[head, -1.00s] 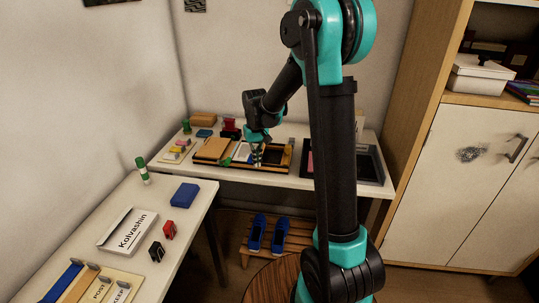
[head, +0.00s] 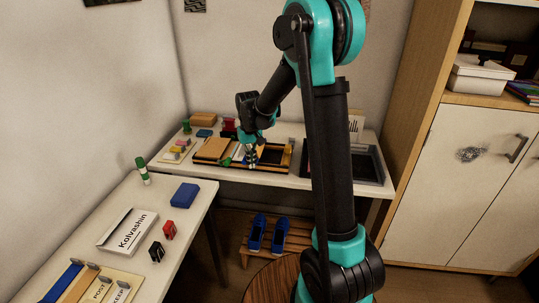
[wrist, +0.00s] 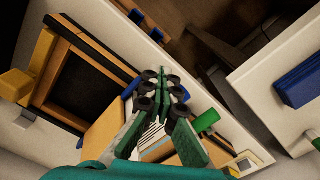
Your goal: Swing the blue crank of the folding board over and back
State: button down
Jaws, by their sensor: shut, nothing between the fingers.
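The folding board (head: 212,149) lies on the back table, with a wooden panel at its left and a dark framed recess at its right. In the wrist view the recess (wrist: 82,88) and its wooden frame lie left of my gripper. A small blue piece (wrist: 130,89), possibly the blue crank, shows beside my fingers; most of it is hidden, and I cannot tell whether they touch. A green handle (wrist: 207,121) sticks out on the other side. My gripper (head: 251,163) is shut and empty, low over the board's middle; its fingers also show in the wrist view (wrist: 161,88).
A dark tray (head: 367,166) stands right of the board, partly behind my arm. Small blocks and stamps (head: 178,150) stand left of it. The side table holds a blue box (head: 184,195) and a white name box (head: 127,231). Blue shoes (head: 257,232) sit on a rack below.

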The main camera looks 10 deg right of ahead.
jog(key=shift+w+a+f, duration=0.1)
jog(key=shift+a+f, duration=0.2)
jog(key=shift+a, duration=0.1)
jog(key=shift+s+d+f, duration=0.3)
jog(key=shift+s+d, duration=0.1)
jog(key=shift+d, duration=0.8)
jog(key=shift+s+d+f, duration=0.25)
jog(key=shift+s+d, duration=0.1)
jog(key=shift+d, duration=0.85)
jog(key=shift+s+d+f, duration=0.3)
jog(key=shift+s+d, duration=0.1)
jog(key=shift+d, duration=0.8)
jog(key=shift+s+d+f, duration=0.1)
jog(key=shift+d+f, duration=0.15)
jog(key=shift+f, duration=0.35)
jog(key=shift+s+d, duration=0.3)
jog(key=shift+d, duration=0.65)
